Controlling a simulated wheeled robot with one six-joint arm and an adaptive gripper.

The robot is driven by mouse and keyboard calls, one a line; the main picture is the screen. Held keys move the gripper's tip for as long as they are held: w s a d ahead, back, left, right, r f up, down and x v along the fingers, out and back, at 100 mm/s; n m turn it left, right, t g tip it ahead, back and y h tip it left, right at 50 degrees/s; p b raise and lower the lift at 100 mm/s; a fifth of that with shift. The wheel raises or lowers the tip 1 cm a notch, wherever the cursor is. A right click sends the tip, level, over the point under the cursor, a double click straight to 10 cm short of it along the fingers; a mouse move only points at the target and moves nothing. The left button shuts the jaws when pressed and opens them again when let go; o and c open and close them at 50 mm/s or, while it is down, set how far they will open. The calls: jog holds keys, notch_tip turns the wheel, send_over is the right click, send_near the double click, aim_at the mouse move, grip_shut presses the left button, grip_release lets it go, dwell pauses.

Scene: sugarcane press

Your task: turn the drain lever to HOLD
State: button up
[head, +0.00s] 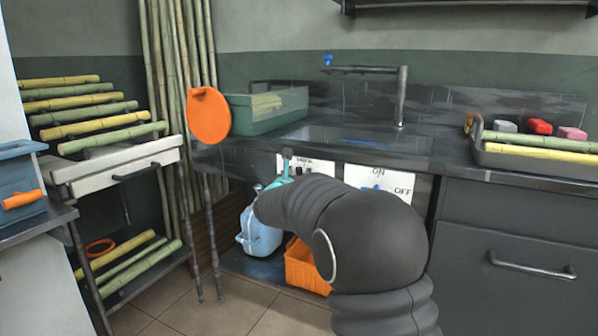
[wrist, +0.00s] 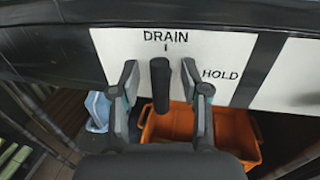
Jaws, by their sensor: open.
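The drain lever (wrist: 160,88) is a short black handle on a white plate (wrist: 215,48) in the wrist view. It stands upright in the picture, below the tick under the word DRAIN. The word HOLD is to its right. My gripper (wrist: 167,82) is open, with one finger on each side of the lever. A gap shows between the lever and each finger. In the head view my gripper (head: 287,168) is at the plate under the counter, and my arm hides much of that area.
An orange crate (head: 303,266) and a light blue jug (head: 259,238) stand below the plate. An ON/OFF plate (head: 362,175) is to the right. The dark counter edge (head: 245,160) runs above, with an orange disc (head: 208,115) at its left end.

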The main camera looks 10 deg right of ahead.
jog(key=shift+x, duration=0.85)
grip_shut()
